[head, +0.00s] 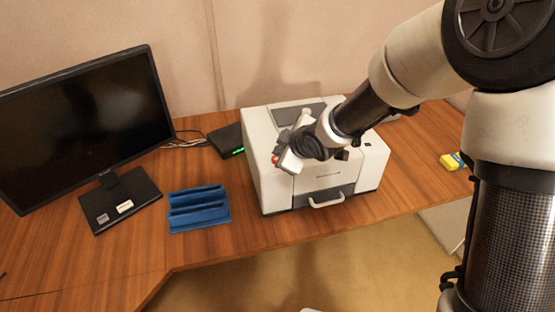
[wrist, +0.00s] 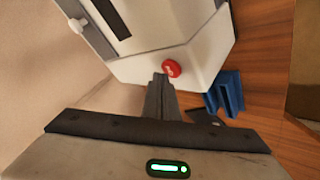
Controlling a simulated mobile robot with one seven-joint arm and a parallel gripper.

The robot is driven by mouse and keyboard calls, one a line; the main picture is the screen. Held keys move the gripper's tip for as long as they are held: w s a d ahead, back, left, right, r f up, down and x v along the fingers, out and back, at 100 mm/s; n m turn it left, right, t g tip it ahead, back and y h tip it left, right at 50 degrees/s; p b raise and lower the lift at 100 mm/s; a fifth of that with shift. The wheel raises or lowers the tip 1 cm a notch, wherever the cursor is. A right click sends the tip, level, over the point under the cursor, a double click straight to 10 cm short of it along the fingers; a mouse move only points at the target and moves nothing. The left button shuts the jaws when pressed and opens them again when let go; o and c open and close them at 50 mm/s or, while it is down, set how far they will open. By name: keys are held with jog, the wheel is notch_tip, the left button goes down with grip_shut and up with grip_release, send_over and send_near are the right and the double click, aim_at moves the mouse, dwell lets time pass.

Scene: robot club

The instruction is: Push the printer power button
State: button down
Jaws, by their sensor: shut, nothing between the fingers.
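The printer (head: 277,190) is a white and grey box on the wooden desk, with a handle low on its front. Its red round power button (wrist: 171,68) is on a white side face in the wrist view. In the head view a bit of red (head: 275,159) shows at the printer's left side, beside my gripper (head: 283,165). In the wrist view my gripper (wrist: 161,80) is shut and empty, its fingertips just left of the button and very close to it. I cannot tell whether they touch it.
A black monitor (head: 90,120) stands at the left. A blue holder (head: 198,208) lies left of the printer, with a dark box with green lights (head: 228,140) behind it. A yellow item (head: 450,161) lies at the right. The desk's front strip is bare.

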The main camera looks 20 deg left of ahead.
jog(key=shift+f+b, duration=0.45)
jog(key=shift+b, duration=0.05)
dwell(0.6)
jog(key=shift+r, duration=0.15)
jog(key=shift+r+p, duration=0.85)
notch_tip(320, 180, up, 6)
jog(key=p, duration=0.5)
